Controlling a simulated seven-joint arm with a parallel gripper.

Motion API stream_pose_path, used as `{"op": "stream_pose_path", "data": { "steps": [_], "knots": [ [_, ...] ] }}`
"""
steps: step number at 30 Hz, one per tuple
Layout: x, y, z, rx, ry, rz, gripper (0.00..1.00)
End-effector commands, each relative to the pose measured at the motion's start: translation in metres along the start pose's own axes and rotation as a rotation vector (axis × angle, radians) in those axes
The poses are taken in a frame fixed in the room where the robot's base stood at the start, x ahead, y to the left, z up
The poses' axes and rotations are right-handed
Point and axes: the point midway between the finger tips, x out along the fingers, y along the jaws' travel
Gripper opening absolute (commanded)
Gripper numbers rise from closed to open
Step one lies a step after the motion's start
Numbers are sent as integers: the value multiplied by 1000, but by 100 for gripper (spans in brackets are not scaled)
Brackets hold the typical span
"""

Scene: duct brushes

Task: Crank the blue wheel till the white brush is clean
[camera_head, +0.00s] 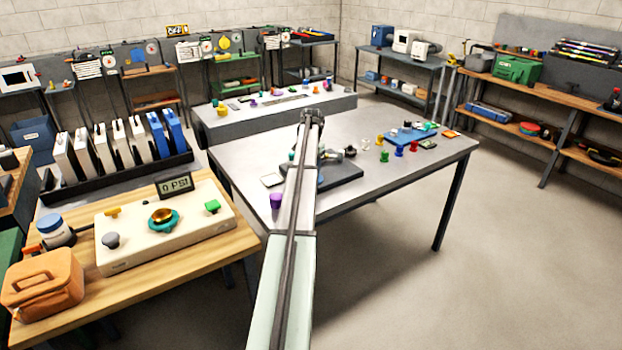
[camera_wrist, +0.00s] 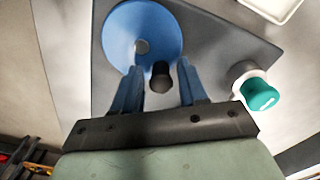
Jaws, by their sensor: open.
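In the wrist view the blue wheel (camera_wrist: 120,30) lies on a dark grey plate, with a pale hub at its middle. A dark crank knob (camera_wrist: 160,76) stands at its rim. My gripper (camera_wrist: 160,70) is open, with one blue finger on each side of the knob and a visible gap to each. In the head view my arm hides most of the wheel area; the gripper end (camera_head: 312,117) shows over the table. I cannot make out a white brush for certain in either view.
A teal-capped piece with a white collar (camera_wrist: 262,94) stands right of my gripper on the dark plate (camera_head: 342,172). Several small coloured parts lie to the right. The table's front right is clear.

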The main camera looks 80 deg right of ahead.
Motion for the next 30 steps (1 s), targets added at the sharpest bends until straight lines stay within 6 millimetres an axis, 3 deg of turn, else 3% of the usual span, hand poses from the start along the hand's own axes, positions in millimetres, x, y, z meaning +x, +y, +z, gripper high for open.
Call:
{"op": "stream_pose_path", "data": {
  "steps": [8,30],
  "knots": [
    [-6,0,0,0,1,-1,43],
    [-53,0,-1,0,1,0,43]
  ]
}}
